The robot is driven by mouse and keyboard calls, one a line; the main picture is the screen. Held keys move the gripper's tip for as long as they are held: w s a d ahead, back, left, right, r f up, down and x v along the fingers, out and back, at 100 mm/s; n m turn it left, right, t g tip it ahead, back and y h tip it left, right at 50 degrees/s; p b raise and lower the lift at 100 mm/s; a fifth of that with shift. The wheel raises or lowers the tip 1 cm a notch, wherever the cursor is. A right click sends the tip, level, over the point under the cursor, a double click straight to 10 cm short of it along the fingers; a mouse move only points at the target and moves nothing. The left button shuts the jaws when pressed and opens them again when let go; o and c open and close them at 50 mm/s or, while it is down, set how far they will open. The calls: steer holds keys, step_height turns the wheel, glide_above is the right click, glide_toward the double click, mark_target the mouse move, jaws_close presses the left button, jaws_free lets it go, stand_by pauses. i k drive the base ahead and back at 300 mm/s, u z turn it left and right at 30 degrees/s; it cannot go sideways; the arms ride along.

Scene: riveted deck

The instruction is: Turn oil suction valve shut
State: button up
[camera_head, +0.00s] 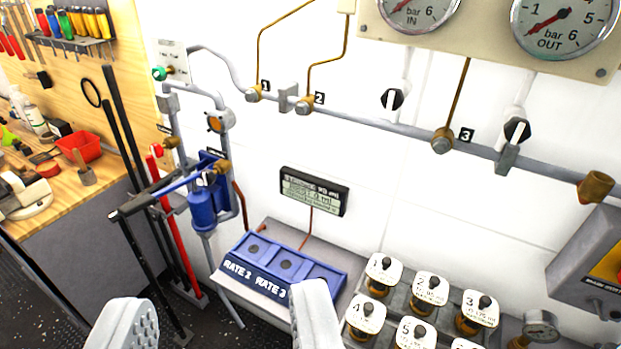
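My gripper (221,302) is at the bottom of the view, its two pale fingers wide apart with nothing between them. It is in front of the blue rack labelled RATE 2 and RATE 3 (285,266). I cannot tell which valve is the oil suction valve, as the small labels are unreadable. On the pipework at left are a red-handled valve (157,150), an orange-faced fitting (214,124) and a green knob (159,73). A blue pump (203,208) with a long blue lever (168,187) stands below them. My gripper touches none of these.
A small display (314,191) hangs on the white wall. Several numbered sample jars (431,288) stand at lower right. Gauges (565,22) and black-knobbed valves (392,99) are at upper right. A wooden workbench (80,190) with tools is at left. Dark poles (125,130) stand beside the pump.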

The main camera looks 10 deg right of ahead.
mark_target(157, 149)
steer(key=z, duration=0.2)
steer(key=i, duration=1)
steer(key=z, duration=0.4)
steer(key=k, duration=1)
steer(key=u, duration=0.3)
steer(key=i, duration=1)
steer(key=u, duration=0.05)
